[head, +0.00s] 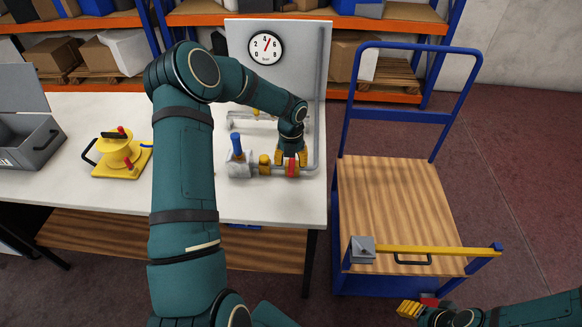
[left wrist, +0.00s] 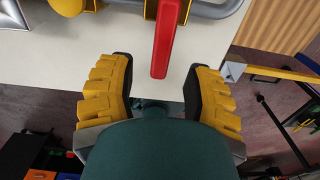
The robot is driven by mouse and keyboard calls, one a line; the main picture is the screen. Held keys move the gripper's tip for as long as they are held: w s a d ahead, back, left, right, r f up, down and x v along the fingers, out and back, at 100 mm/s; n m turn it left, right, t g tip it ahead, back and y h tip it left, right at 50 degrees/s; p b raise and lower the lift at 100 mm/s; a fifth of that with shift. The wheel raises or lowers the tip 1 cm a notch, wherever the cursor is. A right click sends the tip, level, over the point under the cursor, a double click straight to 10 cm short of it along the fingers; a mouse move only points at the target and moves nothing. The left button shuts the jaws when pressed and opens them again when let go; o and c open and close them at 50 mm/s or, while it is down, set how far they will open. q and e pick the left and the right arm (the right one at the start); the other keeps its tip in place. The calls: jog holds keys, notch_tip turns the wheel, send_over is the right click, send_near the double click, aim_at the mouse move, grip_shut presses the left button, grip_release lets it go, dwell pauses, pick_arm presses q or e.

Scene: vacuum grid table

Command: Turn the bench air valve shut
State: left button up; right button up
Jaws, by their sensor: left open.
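The bench air valve sits on a grey pipe (head: 305,168) at the table's front right. Its red lever (head: 292,168) also shows in the left wrist view (left wrist: 165,42), pointing down the picture. My left gripper (head: 291,157) is at the valve, with its yellow fingers open. In the left wrist view the gripper (left wrist: 161,75) has one finger each side of the lever's line, with gaps on both sides. The lever's free end lies about level with the fingertips. My right gripper (head: 411,308) is at the bottom right, partly shown, its jaw opening unclear.
A pressure gauge (head: 266,47) on the grey back panel has its red needle between 4 and 6. A blue handle (head: 236,143) stands left on the pipework. A yellow device (head: 119,153) and a grey box (head: 30,145) are farther left. A blue trolley (head: 395,200) stands right.

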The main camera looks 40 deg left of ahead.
aim_at(291, 168)
pick_arm(q)
notch_tip(291, 168, up, 8)
jog(key=shift+r, duration=0.15)
dwell(0.6)
jog(key=s+d+f+n+h+b, duration=0.2)
jog(key=s+d+f+n, duration=0.1)
jog(key=d+f+n, duration=0.55)
jog(key=s+d+f+n+h+b, duration=0.2)
jog(key=d+f+n, duration=0.35)
jog(key=d, duration=0.65)
jog(key=s+d+f+n+t+b, duration=0.1)
jog(key=s+d+f+n, duration=0.3)
jog(key=s+n, duration=0.3)
jog(key=s+d+f+n+t+b, duration=0.1)
jog(key=s+d+f+n, duration=0.3)
jog(key=n, duration=0.6)
jog(key=s+f+b, duration=0.1)
jog(key=s+f, duration=0.1)
jog(key=s, duration=0.1)
jog(key=shift+s+d+n, duration=0.15)
jog(key=shift+d+n, duration=0.05)
jog(key=shift+n, duration=0.2)
jog(key=shift+f, duration=0.1)
